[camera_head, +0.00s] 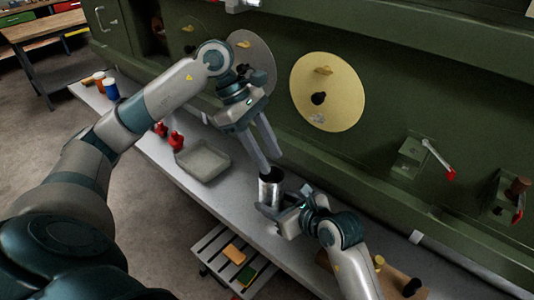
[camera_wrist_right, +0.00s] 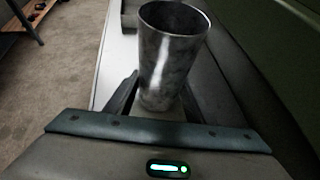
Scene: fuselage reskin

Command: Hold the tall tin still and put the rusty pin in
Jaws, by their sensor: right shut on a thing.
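The tall tin (camera_head: 270,189) is a shiny grey metal cup standing upright on the long grey bench. My right gripper (camera_head: 276,210) is shut on the tin low on its side. In the right wrist view the tin (camera_wrist_right: 170,55) stands between the two fingers, its mouth open and its inside dark. My left gripper (camera_head: 270,163) points down just above and behind the tin's mouth, its fingers apart with nothing seen between them. I cannot make out a rusty pin in the tin or in the left gripper.
A shallow grey tray (camera_head: 203,161) and red bottles (camera_head: 175,140) are on the bench left of the tin. A green panel with round plates (camera_head: 327,91) rises behind.

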